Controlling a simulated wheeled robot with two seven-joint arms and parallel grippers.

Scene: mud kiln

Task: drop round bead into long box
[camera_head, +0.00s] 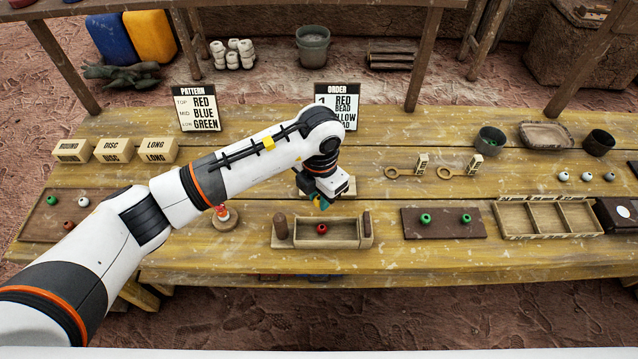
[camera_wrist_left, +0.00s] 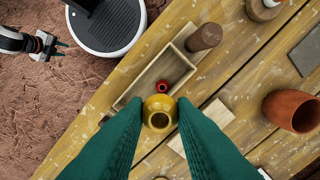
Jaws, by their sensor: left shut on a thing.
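My left gripper (camera_head: 321,203) is shut on a yellow round bead (camera_wrist_left: 160,112), which shows clearly between the teal fingers in the left wrist view. In the head view the gripper hides most of this bead. The long wooden box (camera_head: 345,241) lies below the gripper, at the front middle of the table; it also shows in the left wrist view (camera_wrist_left: 128,99). A red bead (camera_head: 321,229) lies inside it. The held bead appears above the box, near its rim. My right gripper (camera_wrist_left: 52,43) shows small in the left wrist view, off the table; its jaws are unclear.
A wooden post (camera_head: 281,227) stands at the box's left end. A dark board (camera_head: 443,224) with two green beads and a divided tray (camera_head: 548,200) are to the right. Blocks labelled ROUND, DISC and LONG (camera_head: 156,150) stand at the left. Pattern and order signs stand behind.

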